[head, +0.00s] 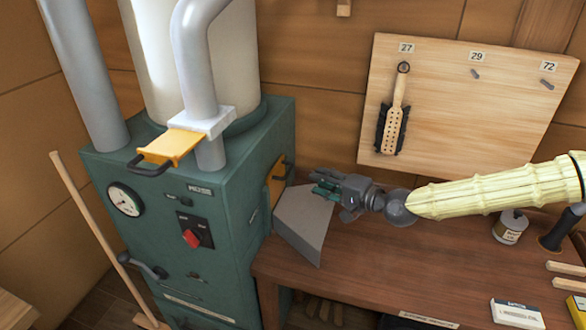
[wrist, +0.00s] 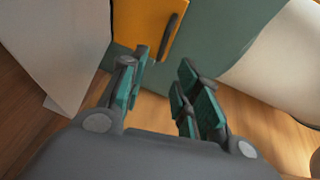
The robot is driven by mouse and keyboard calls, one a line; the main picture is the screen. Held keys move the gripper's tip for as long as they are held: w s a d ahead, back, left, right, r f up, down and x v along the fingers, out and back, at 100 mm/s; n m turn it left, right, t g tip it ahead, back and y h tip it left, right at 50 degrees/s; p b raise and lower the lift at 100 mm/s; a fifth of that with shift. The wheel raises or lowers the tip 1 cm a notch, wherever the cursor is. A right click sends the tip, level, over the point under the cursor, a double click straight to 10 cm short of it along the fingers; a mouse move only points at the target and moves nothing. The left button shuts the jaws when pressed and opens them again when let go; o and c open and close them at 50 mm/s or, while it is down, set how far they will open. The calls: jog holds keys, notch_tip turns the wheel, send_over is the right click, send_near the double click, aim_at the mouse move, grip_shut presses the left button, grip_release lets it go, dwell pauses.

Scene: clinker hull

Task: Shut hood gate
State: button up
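A yellow gate plate (head: 276,182) with a dark handle stands at the right side of the green machine, just above a grey hood (head: 303,225). In the wrist view a yellow plate (wrist: 136,22) and its dark handle (wrist: 169,38) show at the top, ahead of my fingers. A second yellow gate (head: 172,147) sticks out of the pipe joint on top of the machine, its handle toward the front. My gripper (head: 322,187) is above the hood, to the right of the side gate. In the wrist view my gripper (wrist: 165,75) is open, with nothing between its fingers.
The green machine (head: 240,150) carries a gauge, a red switch and large pipes. A wooden bench (head: 350,265) holds a can (head: 510,226) and small boxes at the right. A board (head: 460,110) with a hanging brush (head: 395,110) stands behind my arm.

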jog(key=p+x, duration=0.3)
jog(key=x, duration=0.7)
jog(key=shift+a+p, duration=0.4)
jog(key=shift+a, duration=0.1)
grip_shut()
